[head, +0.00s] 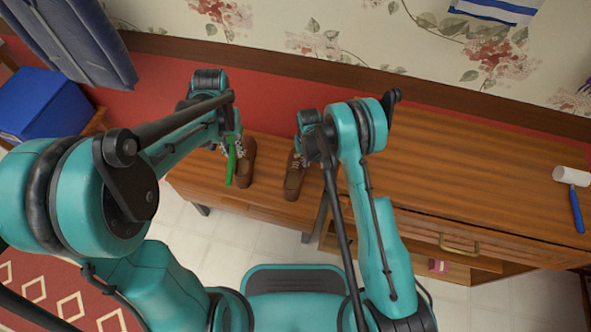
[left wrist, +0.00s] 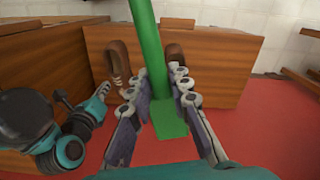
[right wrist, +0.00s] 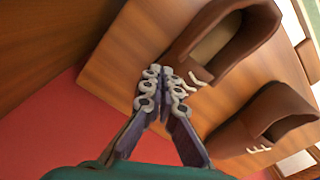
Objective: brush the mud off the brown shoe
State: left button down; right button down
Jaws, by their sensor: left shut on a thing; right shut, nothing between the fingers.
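Two brown shoes stand on the wooden bench in the head view, a left one (head: 247,168) and a right one (head: 293,182). Both have pale lace marks; I cannot make out mud. My left gripper (head: 232,143) is shut on a green brush (head: 231,166), beside the left shoe. In the left wrist view the brush's handle (left wrist: 150,45) rises between the fingers. My right gripper (head: 303,150) is shut and empty at the laced end of the right shoe. In the right wrist view its fingertips (right wrist: 163,82) are close to a shoe (right wrist: 232,42); contact is unclear.
The bench (head: 268,190) adjoins a taller wooden cabinet (head: 460,170) on the right. A roller with a white head (head: 571,176) and blue handle (head: 577,210) lies on the cabinet's right end. A blue box (head: 42,103) stands at far left. The wall is behind.

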jog(key=shift+f, duration=1.1)
pick_arm(q)
jog(key=shift+r, duration=0.1)
pick_arm(e)
jog(key=shift+r, duration=0.15)
